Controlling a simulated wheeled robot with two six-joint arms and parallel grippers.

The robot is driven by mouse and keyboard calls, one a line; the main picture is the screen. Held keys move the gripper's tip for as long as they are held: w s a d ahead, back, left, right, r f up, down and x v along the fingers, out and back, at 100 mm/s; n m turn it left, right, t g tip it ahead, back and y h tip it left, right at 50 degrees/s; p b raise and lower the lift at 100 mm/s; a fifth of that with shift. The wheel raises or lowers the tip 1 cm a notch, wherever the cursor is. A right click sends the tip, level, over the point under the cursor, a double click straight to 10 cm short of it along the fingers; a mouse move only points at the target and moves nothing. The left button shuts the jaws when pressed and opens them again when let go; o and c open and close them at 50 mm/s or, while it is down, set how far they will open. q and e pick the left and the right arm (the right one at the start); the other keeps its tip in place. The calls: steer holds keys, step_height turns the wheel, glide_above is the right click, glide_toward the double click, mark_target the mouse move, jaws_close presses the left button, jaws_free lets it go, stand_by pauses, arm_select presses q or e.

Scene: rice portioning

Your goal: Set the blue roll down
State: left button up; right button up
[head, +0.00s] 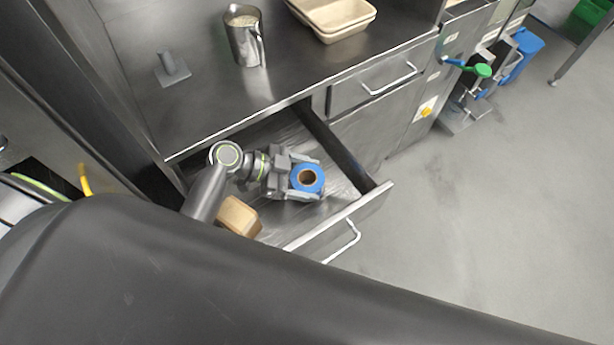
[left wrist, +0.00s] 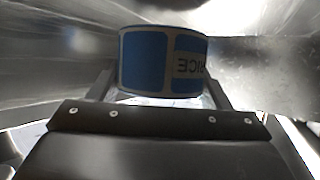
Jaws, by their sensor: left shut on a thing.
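The blue roll (head: 307,180) has a brown core and is held upright in my left gripper (head: 305,181), core opening facing up. In the left wrist view the roll (left wrist: 150,62) shows a blue label with the letters "RICE", seen reversed, and sits between the two fingers of the gripper (left wrist: 160,88). The gripper is shut on the roll, inside the open metal drawer (head: 374,199). Whether the roll touches the drawer floor cannot be told. My right gripper is not in view.
A tan box (head: 238,216) lies in the drawer left of the roll. On the counter stand a metal pitcher (head: 246,42), a post on a square base (head: 171,68) and stacked tan trays (head: 338,16).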

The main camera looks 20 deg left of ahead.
arm_select(q)
steer(key=o, duration=0.6)
steer(key=shift+s+d+f, duration=0.1)
steer(key=shift+f, duration=0.05)
steer(key=o, duration=0.4)
steer(key=shift+f, duration=0.1)
steer(key=shift+o, duration=0.2)
steer(key=shift+r+p, duration=0.45)
steer(key=shift+p, duration=0.05)
steer(key=shift+r+p, duration=0.35)
steer(key=shift+p, duration=0.15)
steer(key=b+v, duration=0.2)
steer(key=v, duration=0.5)
steer(key=shift+a, duration=0.3)
steer(key=shift+r, duration=0.1)
